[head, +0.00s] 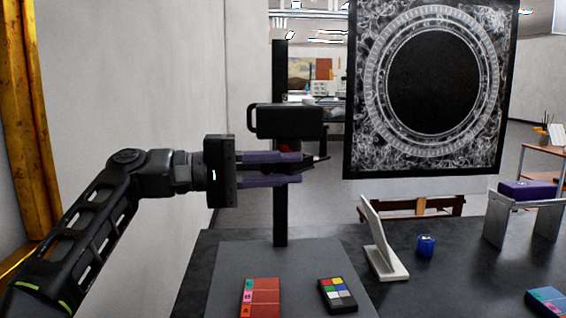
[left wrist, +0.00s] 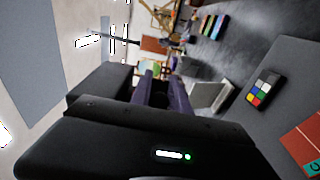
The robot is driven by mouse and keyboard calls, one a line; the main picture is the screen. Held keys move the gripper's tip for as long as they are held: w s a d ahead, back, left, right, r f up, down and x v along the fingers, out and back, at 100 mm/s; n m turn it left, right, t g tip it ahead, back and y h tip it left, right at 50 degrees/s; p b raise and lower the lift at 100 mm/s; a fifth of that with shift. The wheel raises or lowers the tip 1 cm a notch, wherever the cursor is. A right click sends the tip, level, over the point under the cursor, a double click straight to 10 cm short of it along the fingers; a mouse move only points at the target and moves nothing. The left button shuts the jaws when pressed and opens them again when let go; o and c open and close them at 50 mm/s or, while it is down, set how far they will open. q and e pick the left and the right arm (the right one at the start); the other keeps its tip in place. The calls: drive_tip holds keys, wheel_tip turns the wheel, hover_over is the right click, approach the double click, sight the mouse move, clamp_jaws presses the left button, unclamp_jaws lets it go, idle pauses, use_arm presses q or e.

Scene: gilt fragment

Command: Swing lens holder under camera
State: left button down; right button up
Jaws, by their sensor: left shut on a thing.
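The camera (head: 290,122) is a black box on a dark upright post (head: 280,215). My left gripper (head: 301,169) reaches in from the left just below the camera, its purple fingers level. It is shut on a thin dark piece, which looks like the lens holder (head: 319,160); its tip sticks out past the fingertips to the right. The rest of the holder is hidden by the fingers. In the left wrist view the purple fingers (left wrist: 165,94) point away, and what they grip is hard to make out. My right gripper is not in view.
A grey base board (head: 235,265) under the post carries a red card (head: 261,298) and a colour chart (head: 338,295). To the right are a white stand (head: 385,255), a blue cube (head: 425,246) and a purple-topped support (head: 527,190). A large dark picture (head: 360,100) stands behind.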

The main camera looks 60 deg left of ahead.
use_arm(q)
drive_tip(key=shift+a, duration=0.1)
idle(0.3)
drive_tip(key=c, duration=1.3)
unclamp_jaws()
drive_tip(key=shift+s, duration=0.1)
drive_tip(key=p+v, duration=0.1)
drive_tip(key=v, duration=0.2)
drive_tip(key=p+v, duration=0.2)
drive_tip(key=v, duration=0.1)
drive_tip(key=shift+s+r, duration=0.25)
drive_tip(key=shift+s, duration=0.05)
drive_tip(key=shift+s+a+f, duration=0.2)
drive_tip(key=shift+s+a, duration=0.1)
drive_tip(key=shift+s, duration=0.1)
drive_tip(key=shift+f, duration=0.1)
